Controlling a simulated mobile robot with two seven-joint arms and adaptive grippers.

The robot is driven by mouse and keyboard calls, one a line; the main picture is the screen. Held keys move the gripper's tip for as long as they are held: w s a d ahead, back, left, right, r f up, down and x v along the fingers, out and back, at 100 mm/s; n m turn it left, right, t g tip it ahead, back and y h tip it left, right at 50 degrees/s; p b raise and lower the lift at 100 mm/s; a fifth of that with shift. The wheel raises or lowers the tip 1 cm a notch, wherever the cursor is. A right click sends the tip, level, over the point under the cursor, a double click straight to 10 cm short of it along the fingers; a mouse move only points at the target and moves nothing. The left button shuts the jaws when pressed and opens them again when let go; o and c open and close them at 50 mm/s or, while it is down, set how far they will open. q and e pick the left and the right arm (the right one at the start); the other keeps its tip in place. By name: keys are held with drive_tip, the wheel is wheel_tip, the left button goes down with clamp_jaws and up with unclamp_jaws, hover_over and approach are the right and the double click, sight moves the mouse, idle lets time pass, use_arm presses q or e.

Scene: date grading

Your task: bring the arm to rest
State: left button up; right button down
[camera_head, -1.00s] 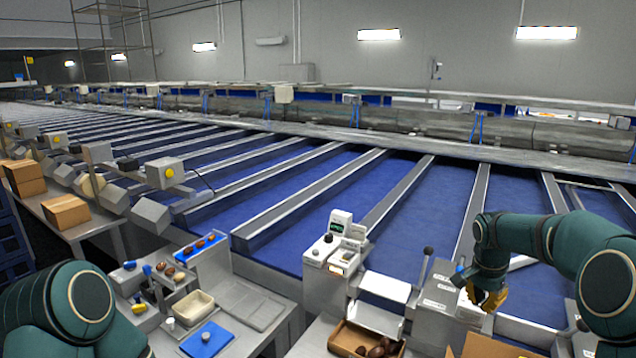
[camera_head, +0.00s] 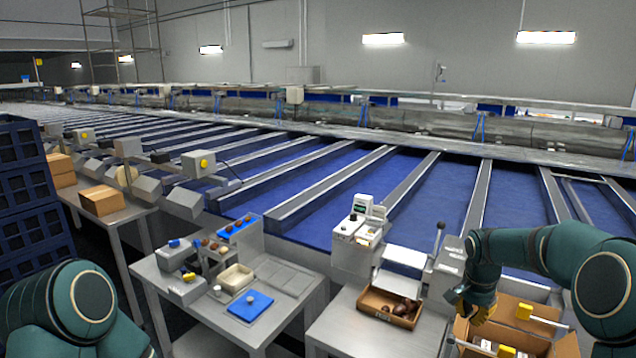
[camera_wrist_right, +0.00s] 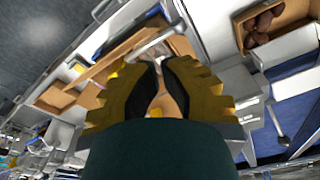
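My right gripper (camera_head: 464,303) has yellow fingers and hangs at the left edge of an open cardboard box (camera_head: 568,345) in the head view. In the right wrist view the two fingers (camera_wrist_right: 160,82) stand a little apart. Cardboard shows through the narrow gap and nothing is seen held. My right arm is bent and comes in from the right. Only the upper part of my left arm shows at the lower left of the head view; its gripper is out of the picture.
A cardboard tray with dark dates (camera_head: 372,304) sits on the table left of my right gripper. A grey machine with a lever (camera_head: 440,268) stands close behind the gripper. A table with a blue mat (camera_head: 250,306) and a cream bin (camera_head: 235,280) is farther left.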

drive_tip(key=s+a+f+n+y+b, duration=0.1)
drive_tip(key=s+a+f+n, duration=0.1)
drive_tip(key=a+f, duration=0.5)
drive_tip(key=s+a+f+n+y+b, duration=0.1)
drive_tip(key=a+f+n+y+b, duration=0.15)
drive_tip(key=f, duration=0.85)
use_arm(q)
wheel_tip(320, 180, down, 10)
drive_tip(key=d+b, duration=0.1)
drive_tip(key=b, duration=0.3)
drive_tip(key=shift+w+b, duration=0.25)
drive_tip(key=shift+b, duration=0.05)
use_arm(e)
drive_tip(key=s+a+f+n, duration=0.2)
drive_tip(key=s+a+f, duration=0.5)
drive_tip(key=s, duration=0.3)
drive_tip(key=s+a+f+n+t+y, duration=0.1)
drive_tip(key=s+a+f+n, duration=0.2)
drive_tip(key=s+a+f, duration=0.5)
drive_tip(key=s, duration=0.3)
drive_tip(key=shift+s, duration=0.2)
